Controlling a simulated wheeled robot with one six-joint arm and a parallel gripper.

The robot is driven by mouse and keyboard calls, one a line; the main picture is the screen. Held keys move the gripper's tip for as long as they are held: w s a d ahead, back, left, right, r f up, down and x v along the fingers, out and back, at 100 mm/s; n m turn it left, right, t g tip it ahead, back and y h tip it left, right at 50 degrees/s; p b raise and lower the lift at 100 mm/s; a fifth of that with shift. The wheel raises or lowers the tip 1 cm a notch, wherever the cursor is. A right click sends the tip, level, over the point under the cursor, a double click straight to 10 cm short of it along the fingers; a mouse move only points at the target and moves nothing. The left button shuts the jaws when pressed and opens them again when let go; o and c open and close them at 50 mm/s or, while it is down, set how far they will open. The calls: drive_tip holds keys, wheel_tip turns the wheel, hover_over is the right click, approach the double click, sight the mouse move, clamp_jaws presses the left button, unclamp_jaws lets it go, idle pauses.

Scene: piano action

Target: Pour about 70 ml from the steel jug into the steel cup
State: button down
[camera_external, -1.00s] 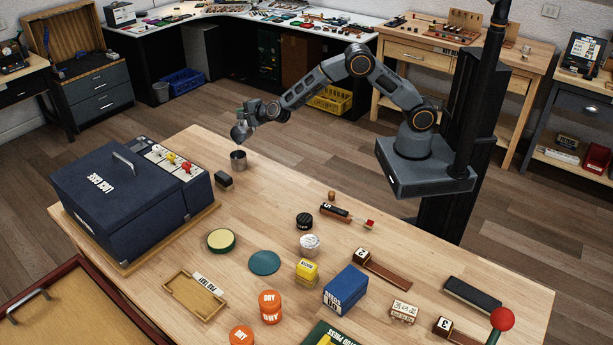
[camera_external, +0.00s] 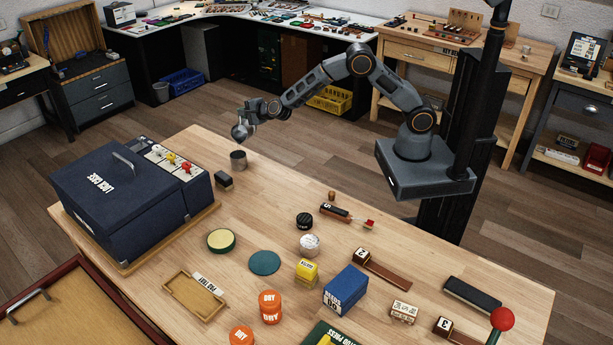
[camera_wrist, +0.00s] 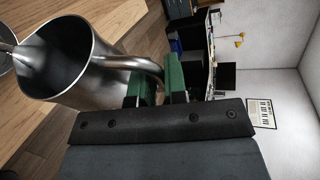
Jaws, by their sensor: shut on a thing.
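The steel jug (camera_external: 240,132) is held in the air above the far corner of the workbench. It is tilted, with its open mouth showing in the wrist view (camera_wrist: 72,65). My gripper (camera_wrist: 160,85) is shut on the jug's handle, with green finger pads either side of it. My gripper also shows small in the external view (camera_external: 252,112). The steel cup (camera_external: 238,161) stands upright on the bench just below the jug, apart from it. A metallic shape at the left edge of the wrist view is cut off. I cannot make out the liquid level in either vessel.
A small dark block (camera_external: 223,180) lies close to the cup. A large blue case (camera_external: 120,205) stands left of it on a wooden base. Tins, boxes and small parts cover the nearer bench.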

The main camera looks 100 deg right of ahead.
drive_tip(key=shift+s+d+f+m+y+b, duration=0.15)
drive_tip(key=shift+d+f+m+b, duration=0.05)
drive_tip(key=shift+d+f+b, duration=0.25)
drive_tip(key=shift+s+d+f+m+y+b, duration=0.2)
drive_tip(key=shift+d+f+b, duration=0.1)
drive_tip(key=shift+f, duration=0.15)
drive_tip(key=shift+d+r, duration=0.1)
drive_tip(key=shift+w+r, duration=0.1)
drive_tip(key=f+b, duration=0.1)
drive_tip(key=b, duration=0.1)
drive_tip(key=d+f+m+b, duration=0.1)
drive_tip(key=b, duration=0.1)
drive_tip(key=shift+s+y, duration=0.2)
drive_tip(key=shift+y, duration=0.15)
drive_tip(key=m+b, duration=0.1)
drive_tip(key=b, duration=0.1)
drive_tip(key=d+f+y+b, duration=0.1)
drive_tip(key=b, duration=0.1)
drive_tip(key=shift+s+f+m, duration=0.15)
drive_tip(key=shift+s+m, duration=0.05)
drive_tip(key=shift+m, duration=0.2)
